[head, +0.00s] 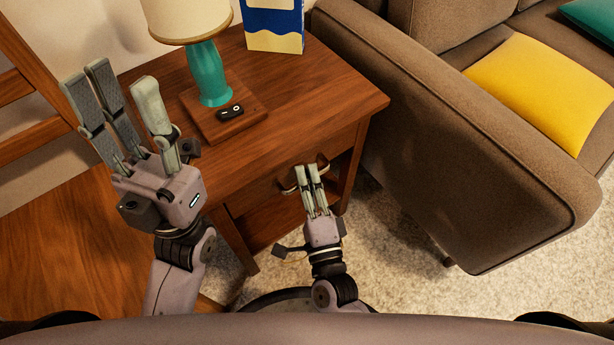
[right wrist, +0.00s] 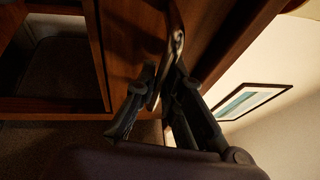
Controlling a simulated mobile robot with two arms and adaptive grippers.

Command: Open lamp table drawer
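The wooden lamp table (head: 330,95) stands in the middle of the head view. Its drawer front (head: 262,196) sits under the tabletop and looks closed. The dark drawer handle (head: 288,188) shows on both sides of my right gripper's fingers. My right gripper (head: 307,168) is at the handle, with its fingers close together. In the right wrist view the handle (right wrist: 177,45) runs between the two fingertips (right wrist: 163,75), and the gripper looks shut on it. My left gripper (head: 118,78) is open and empty, raised at the left of the table, fingers pointing up.
A teal lamp (head: 208,75) stands on the table, with a small black object (head: 230,113) by its base and a blue-and-cream box (head: 273,25) behind. A brown sofa (head: 450,160) stands close on the right. Carpet (head: 400,240) is clear in front. A wooden surface (head: 60,240) is at left.

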